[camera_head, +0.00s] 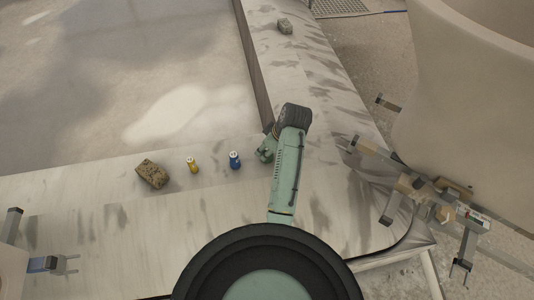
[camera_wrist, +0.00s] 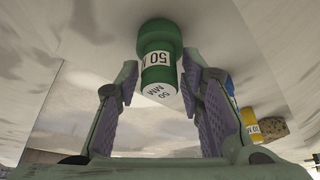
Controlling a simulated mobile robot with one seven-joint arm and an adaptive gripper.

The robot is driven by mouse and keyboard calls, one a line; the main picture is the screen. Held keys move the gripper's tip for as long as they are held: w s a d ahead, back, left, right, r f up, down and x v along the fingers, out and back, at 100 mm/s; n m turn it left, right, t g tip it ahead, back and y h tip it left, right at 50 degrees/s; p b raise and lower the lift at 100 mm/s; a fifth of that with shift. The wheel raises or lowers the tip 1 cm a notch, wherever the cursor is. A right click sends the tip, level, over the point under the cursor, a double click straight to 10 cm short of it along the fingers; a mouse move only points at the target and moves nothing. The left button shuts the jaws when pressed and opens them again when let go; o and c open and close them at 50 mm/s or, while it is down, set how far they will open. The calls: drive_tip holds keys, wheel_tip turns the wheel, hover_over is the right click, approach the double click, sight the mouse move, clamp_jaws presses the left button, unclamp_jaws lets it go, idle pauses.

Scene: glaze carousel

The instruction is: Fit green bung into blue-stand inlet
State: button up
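The green bung (camera_wrist: 160,45), with a white "50 MM" label, is in the wrist view between the two fingertips of my gripper (camera_wrist: 161,75). The fingers stand apart on either side of it, with a narrow gap showing on each side; they do not look closed on it. In the head view my arm hides the green bung. A blue-marked arm with a forked end (camera_head: 42,264) shows at the left edge; I cannot tell whether it is the blue stand, and no inlet shows clearly.
A blue bung (camera_head: 235,160), a yellow bung (camera_head: 192,164) and a speckled brown block (camera_head: 152,173) stand in a row on the pale worktop (camera_head: 95,222). Another block (camera_head: 285,26) lies at the far end. A pale vessel with metal brackets (camera_head: 440,200) stands at right.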

clamp_jaws()
drive_tip(key=shift+r, duration=0.1)
idle(0.3)
